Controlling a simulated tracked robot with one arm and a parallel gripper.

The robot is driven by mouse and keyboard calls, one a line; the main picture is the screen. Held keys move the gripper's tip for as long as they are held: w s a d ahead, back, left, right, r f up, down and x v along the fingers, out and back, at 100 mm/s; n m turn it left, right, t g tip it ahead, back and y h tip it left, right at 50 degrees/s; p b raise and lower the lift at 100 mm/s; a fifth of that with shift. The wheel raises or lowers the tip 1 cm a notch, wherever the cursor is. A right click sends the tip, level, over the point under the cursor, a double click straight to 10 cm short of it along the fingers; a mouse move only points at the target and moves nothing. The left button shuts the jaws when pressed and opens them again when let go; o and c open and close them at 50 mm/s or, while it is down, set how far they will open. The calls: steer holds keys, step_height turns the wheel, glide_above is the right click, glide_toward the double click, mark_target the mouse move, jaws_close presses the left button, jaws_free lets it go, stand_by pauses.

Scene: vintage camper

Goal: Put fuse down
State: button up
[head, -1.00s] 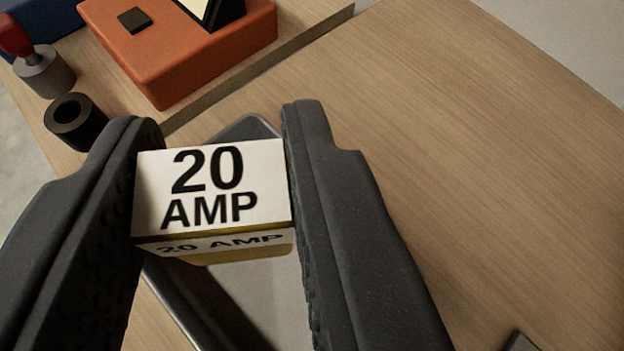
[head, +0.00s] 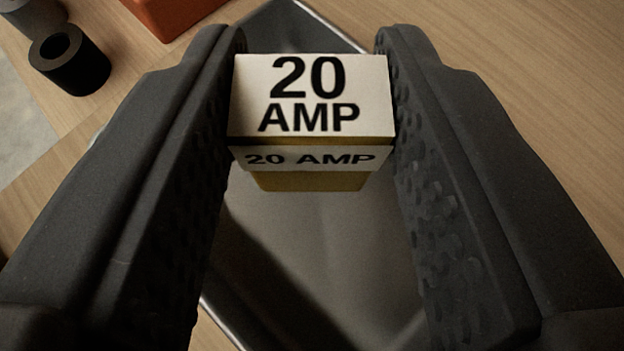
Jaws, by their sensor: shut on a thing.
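The fuse (head: 312,98) is a small block with a white top marked "20 AMP" and a yellow lower part. My gripper (head: 312,90) is shut on it, with one dark finger on each side. The fuse is upright and appears to be above a grey metal tray (head: 320,270) with a shiny rim. I cannot tell how high the fuse is over the tray floor. The fingers hide parts of the tray's sides. The bare tray floor shows below the fuse in the picture.
A black hollow cylinder (head: 69,60) stands on the wooden table at the upper left, beside a grey cylinder (head: 30,14) cut by the edge. Part of an orange box (head: 170,14) shows at the top. The wooden surface (head: 530,60) at the right is clear.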

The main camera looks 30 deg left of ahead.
mark_target(320, 190)
steer(key=shift+f+b, duration=0.45)
steer(key=shift+f, duration=1.5)
steer(key=shift+f, duration=0.15)
steer(key=o, duration=0.9)
steer(key=shift+o, duration=0.2)
steer(key=shift+s+d+r, duration=0.15)
steer(key=shift+d+r, duration=0.1)
steer(key=shift+r, duration=0.05)
steer(key=p+v, duration=0.1)
steer(key=v, duration=1)
steer(key=shift+s, duration=0.25)
steer(key=shift+r, duration=0.1)
